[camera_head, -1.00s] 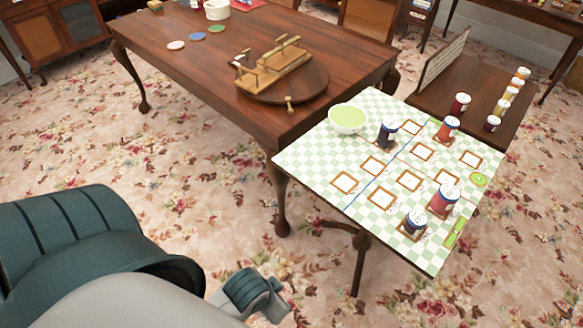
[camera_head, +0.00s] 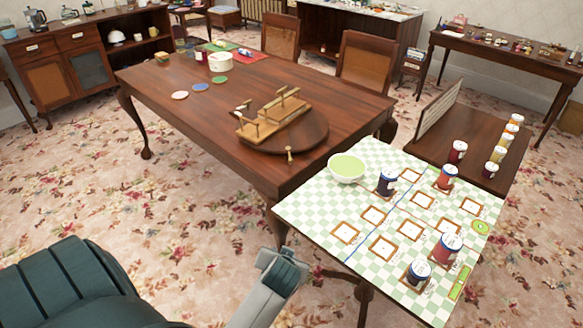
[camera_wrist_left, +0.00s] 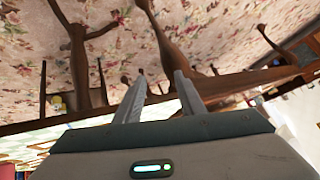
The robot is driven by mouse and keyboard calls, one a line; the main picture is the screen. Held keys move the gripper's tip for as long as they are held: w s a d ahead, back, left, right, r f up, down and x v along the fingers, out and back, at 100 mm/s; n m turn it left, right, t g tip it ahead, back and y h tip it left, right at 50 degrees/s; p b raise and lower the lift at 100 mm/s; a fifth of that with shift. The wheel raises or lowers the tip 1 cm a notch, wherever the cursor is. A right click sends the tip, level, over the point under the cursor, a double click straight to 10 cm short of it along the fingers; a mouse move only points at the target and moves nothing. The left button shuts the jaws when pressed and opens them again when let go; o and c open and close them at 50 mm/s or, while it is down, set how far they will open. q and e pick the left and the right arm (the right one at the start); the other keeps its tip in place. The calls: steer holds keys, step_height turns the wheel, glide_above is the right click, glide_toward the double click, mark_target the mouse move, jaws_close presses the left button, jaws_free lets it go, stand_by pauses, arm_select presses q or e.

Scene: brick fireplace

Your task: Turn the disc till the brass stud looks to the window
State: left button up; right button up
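The disc (camera_head: 318,136) is a dark round wooden turntable lying on the near right corner of the big table. A light wooden rack (camera_head: 268,118) with posts stands on it. A small brass stud (camera_head: 290,154) stands at the disc's near rim, towards me. No window shows in these views. My left gripper (camera_head: 283,262) is low in front of the table, apart from the disc and below it in the picture. In the left wrist view my left gripper (camera_wrist_left: 160,92) has its two fingers apart with nothing between them. My right gripper is not in view.
A small checkered table (camera_head: 380,250) with a green bowl (camera_head: 346,167), jars and framed squares adjoins the big table (camera_head: 180,110) at the right. Coasters and a white pot (camera_head: 220,62) are at the far left of the tabletop. Floral carpet lies open at the left.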

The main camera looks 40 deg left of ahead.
arm_select(q)
steer(key=w+a+r+n+y, duration=0.1)
steer(key=w+a+r, duration=0.2)
steer(key=w, duration=0.4)
steer(key=w+a+r+n+t+y, duration=0.1)
steer(key=w+a+r+y, duration=0.1)
steer(key=w, duration=0.5)
steer(key=w+a+r+n+t+y, duration=0.1)
steer(key=w+a+r+n+y, duration=0.1)
steer(key=w+a+r, duration=0.2)
steer(key=w+r, duration=0.1)
steer(key=w, duration=0.2)
steer(key=shift+w+r, duration=0.25)
steer(key=shift+r, duration=0.05)
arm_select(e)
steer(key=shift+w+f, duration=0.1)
